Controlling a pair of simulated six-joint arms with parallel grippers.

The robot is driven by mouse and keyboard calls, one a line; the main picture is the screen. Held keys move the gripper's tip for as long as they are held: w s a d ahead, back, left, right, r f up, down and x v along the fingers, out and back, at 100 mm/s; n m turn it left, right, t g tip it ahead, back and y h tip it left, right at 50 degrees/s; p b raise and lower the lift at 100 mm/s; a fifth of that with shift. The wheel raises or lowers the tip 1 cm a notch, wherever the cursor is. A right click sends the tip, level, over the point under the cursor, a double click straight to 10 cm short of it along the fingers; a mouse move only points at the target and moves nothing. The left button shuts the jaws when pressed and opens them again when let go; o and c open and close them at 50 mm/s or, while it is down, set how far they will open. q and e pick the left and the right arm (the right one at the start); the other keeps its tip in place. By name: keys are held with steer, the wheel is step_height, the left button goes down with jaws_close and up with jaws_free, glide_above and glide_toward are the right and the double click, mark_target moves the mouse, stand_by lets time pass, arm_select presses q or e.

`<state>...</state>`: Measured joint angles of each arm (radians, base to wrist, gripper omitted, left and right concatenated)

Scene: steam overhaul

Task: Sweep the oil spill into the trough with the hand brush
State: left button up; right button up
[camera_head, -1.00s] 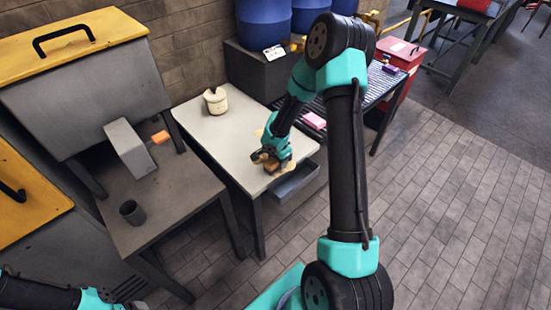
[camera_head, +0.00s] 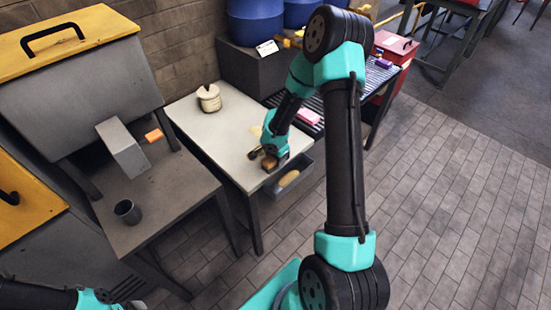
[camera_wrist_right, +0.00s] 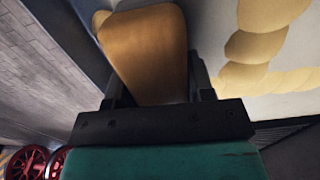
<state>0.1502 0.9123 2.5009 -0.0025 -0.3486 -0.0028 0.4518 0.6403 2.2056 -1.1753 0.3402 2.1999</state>
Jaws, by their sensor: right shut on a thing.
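My right gripper (camera_head: 268,155) is shut on the hand brush (camera_head: 270,163), low over the near right edge of the light table by the trough. In the right wrist view the brown brush (camera_wrist_right: 147,50) sits between my right gripper's fingers (camera_wrist_right: 155,88). The oil spill shows as a pale yellow patch (camera_head: 257,130) beside my arm, partly hidden by it. Yellow blobs of the oil (camera_wrist_right: 262,45) also show in the right wrist view. The grey trough (camera_head: 274,194) hangs at the table's edge with a tan-yellow patch inside. My left gripper (camera_head: 127,289) is at the lower left, its fingers unclear.
A cream pot (camera_head: 208,98) stands at the back of the light table (camera_head: 205,130). To the left, a bench (camera_head: 165,200) bears a dark cup (camera_head: 127,212) and an orange block (camera_head: 154,135). A ribbed bench with a pink block (camera_head: 310,116) stands behind my right arm.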

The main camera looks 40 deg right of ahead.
steer(key=shift+s, duration=0.1)
steer(key=shift+r, duration=3.45)
